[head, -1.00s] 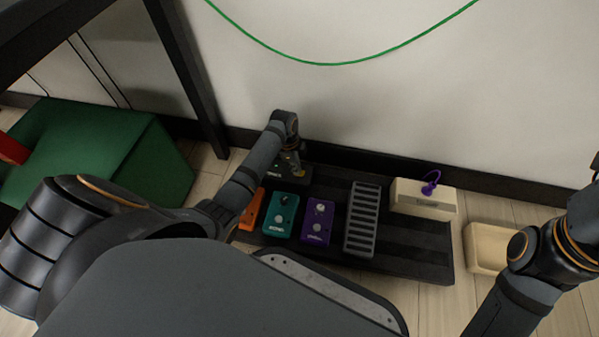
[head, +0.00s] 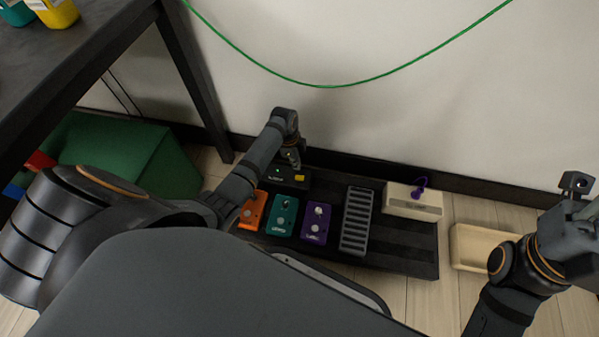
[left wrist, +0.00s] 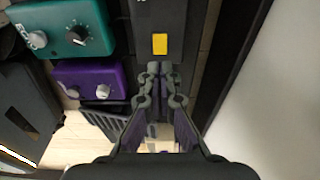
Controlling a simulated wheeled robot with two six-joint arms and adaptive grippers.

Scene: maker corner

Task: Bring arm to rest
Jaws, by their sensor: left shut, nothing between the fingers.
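My left arm comes in from the left and bends down over the pedalboard's far left corner. My left gripper (head: 291,160) is shut and empty, beside and above a black pedal (head: 283,178) with a yellow button. In the left wrist view the closed fingertips (left wrist: 160,70) are just below the yellow button (left wrist: 160,43); whether they touch the pedal I cannot tell. My right arm (head: 530,260) stands at the right edge, with its wrist part cut by the frame; its fingers do not show.
The black pedalboard (head: 395,258) carries orange (head: 253,210), teal (head: 283,215) and purple (head: 316,223) pedals, a grey ribbed pedal (head: 356,222) and a cream box (head: 413,200) with a purple plug. A wooden tray (head: 485,247) is right. A green cable (head: 330,85) hangs on the wall.

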